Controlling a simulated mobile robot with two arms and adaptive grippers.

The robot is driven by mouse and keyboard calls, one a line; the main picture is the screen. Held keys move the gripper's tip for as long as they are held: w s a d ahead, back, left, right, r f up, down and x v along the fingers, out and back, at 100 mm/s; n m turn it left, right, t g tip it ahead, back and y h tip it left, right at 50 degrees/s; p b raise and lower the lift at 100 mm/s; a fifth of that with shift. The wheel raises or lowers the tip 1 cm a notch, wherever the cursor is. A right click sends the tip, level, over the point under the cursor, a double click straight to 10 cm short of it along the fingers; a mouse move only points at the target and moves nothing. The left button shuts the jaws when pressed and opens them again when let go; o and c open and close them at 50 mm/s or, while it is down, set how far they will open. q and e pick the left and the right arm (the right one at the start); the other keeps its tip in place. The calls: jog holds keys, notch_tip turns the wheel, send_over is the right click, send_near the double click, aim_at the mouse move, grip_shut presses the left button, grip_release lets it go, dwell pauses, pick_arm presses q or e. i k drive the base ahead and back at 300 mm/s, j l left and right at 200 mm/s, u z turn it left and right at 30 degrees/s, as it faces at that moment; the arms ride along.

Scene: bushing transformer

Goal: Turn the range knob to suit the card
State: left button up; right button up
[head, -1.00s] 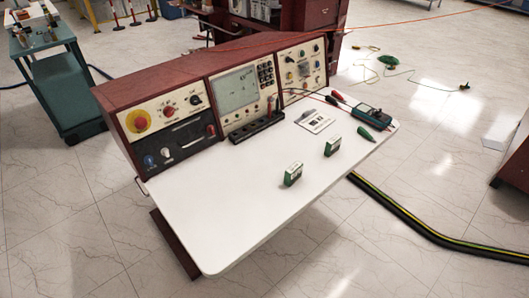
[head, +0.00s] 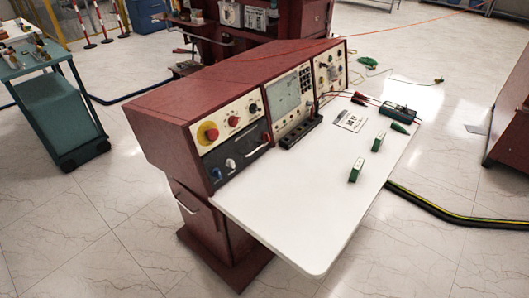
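The console (head: 240,85) is a dark red cabinet with instrument panels above a white worktop. Its left panel carries a red knob (head: 234,121), a black knob (head: 254,107), a blue knob (head: 215,174) and a white knob (head: 230,164). The right panel (head: 330,72) holds more small controls, seen at a slant. I cannot tell which knob is the range knob or read its setting. A white card (head: 351,118) with dark print lies on the worktop; its print is too small to read surely. Neither of my grippers is in view.
A yellow-ringed red button (head: 208,132) is on the left panel. A meter (head: 398,112) with leads and two green blocks (head: 355,169) (head: 379,141) lie on the worktop (head: 290,215), whose front is clear. A teal cart (head: 62,105) stands left. A black-yellow cable (head: 440,210) crosses the floor.

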aim_at(253, 108)
jog(key=i+j+z, duration=0.1)
jog(key=j, duration=0.25)
jog(key=i+j+z, duration=0.1)
jog(key=i+j, duration=0.25)
jog(key=i+j+z, duration=0.15)
jog(key=j, duration=0.2)
